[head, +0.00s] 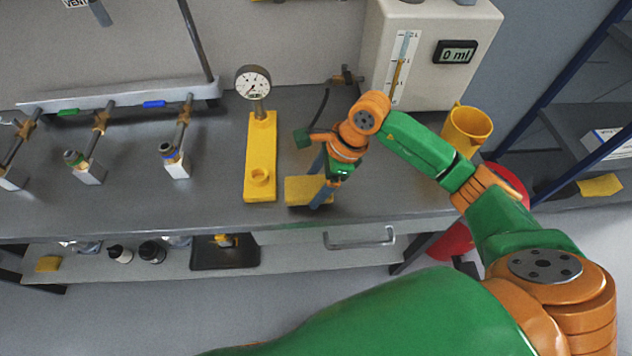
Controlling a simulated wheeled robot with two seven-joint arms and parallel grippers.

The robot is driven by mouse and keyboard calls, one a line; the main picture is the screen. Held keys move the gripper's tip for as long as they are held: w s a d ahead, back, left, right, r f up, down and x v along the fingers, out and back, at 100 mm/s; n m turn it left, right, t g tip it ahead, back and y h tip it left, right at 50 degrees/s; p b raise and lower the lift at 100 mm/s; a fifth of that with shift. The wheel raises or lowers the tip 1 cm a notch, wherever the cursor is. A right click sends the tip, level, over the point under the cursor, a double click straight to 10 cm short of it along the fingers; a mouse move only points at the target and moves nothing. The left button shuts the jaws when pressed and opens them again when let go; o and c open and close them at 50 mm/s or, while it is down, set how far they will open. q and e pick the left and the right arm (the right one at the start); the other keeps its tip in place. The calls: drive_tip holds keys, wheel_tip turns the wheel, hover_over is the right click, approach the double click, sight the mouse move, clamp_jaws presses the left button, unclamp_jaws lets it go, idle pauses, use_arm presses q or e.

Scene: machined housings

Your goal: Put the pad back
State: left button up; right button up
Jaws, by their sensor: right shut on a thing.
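A flat yellow pad (300,190) is at the front part of the grey workbench, right of the yellow gauge stand. My right gripper (320,180) reaches down over the bench and is shut on this pad, with blue-grey fingers at its right part. I cannot tell whether the pad touches the bench top or is just above it. Part of the pad is hidden by the fingers. My left gripper is not in view.
The gauge stand (261,150) stands close left of the pad. Several pipe fittings (175,160) stand further left. A yellow mug (466,128) and a white dispenser (425,50) are at the right. Other yellow pieces lie on the lower shelf (48,264) and right rack (600,186).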

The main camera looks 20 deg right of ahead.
drive_tip(key=shift+s+f, duration=0.1)
drive_tip(key=shift+f, duration=0.8)
drive_tip(key=o, duration=1.2)
drive_tip(key=shift+c, duration=0.2)
drive_tip(key=shift+r, duration=0.3)
drive_tip(key=shift+d+r, duration=0.15)
drive_tip(key=shift+r, duration=0.1)
use_arm(q)
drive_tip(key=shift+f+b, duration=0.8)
drive_tip(key=shift+b, duration=0.4)
use_arm(e)
drive_tip(key=v, duration=1.1)
drive_tip(key=shift+d+r, duration=0.1)
